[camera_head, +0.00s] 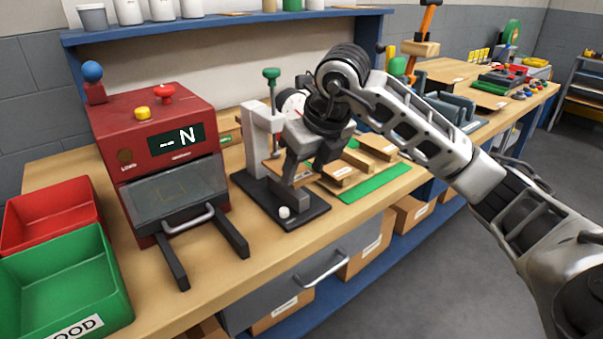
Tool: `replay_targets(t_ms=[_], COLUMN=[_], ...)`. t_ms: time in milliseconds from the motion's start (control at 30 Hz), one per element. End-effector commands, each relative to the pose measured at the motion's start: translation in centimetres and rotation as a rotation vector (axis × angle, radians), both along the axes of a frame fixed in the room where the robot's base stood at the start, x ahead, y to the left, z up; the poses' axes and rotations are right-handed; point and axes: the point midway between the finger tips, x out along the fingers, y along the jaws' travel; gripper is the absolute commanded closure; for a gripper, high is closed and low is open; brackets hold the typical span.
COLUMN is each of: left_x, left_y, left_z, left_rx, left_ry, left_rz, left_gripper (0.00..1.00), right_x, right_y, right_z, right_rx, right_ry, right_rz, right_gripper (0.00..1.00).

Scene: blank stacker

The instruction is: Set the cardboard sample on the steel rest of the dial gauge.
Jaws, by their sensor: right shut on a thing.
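The dial gauge (255,130) stands on the wooden bench, with a pale upright column, a green knob on top, a round white dial and a dark base plate. My right gripper (303,168) reaches in from the right, in front of the gauge. It is shut on the brown cardboard sample (273,171), whose left edge shows beside the fingers, close to the column and above the base. The gripper hides most of the sample, part of the dial and the steel rest. I cannot tell whether the sample touches the rest. My left gripper is not in view.
A red tester (163,120) with a display and two forward bars stands left of the gauge. A green bin (62,275) and a red bin (48,215) are at far left. Brown pieces on a green mat (375,192) lie right of the gauge, under my right arm.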

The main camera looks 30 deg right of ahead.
Motion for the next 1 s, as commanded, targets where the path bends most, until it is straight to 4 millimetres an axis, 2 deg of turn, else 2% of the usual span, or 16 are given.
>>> replay_targets(t_ms=[133,300,367,733,767,800,1000], left_x=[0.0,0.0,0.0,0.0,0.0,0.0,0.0], left_y=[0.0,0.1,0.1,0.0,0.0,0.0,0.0], left_z=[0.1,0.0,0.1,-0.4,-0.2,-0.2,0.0], left_rx=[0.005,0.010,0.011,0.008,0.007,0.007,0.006], left_ry=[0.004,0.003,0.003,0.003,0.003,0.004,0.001], left_rz=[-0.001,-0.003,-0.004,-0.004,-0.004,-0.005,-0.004], left_gripper=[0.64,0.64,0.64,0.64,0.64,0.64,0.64], right_x=[1.1,1.0,1.0,1.0,1.0,1.0,1.0], right_y=[0.2,0.1,0.1,0.1,0.1,0.1,0.1], right_z=[0.1,-2.8,-3.4,-4.0,-3.8,-3.8,-3.8], right_rx=[0.000,-0.001,-0.001,-0.001,-0.001,-0.001,-0.001], right_ry=[0.000,0.005,0.002,-0.001,-0.001,-0.001,0.000], right_rz=[-0.001,0.001,0.001,0.000,0.000,0.000,0.000], right_gripper=[0.71,0.71,0.71,0.71,0.39,0.28,0.26])
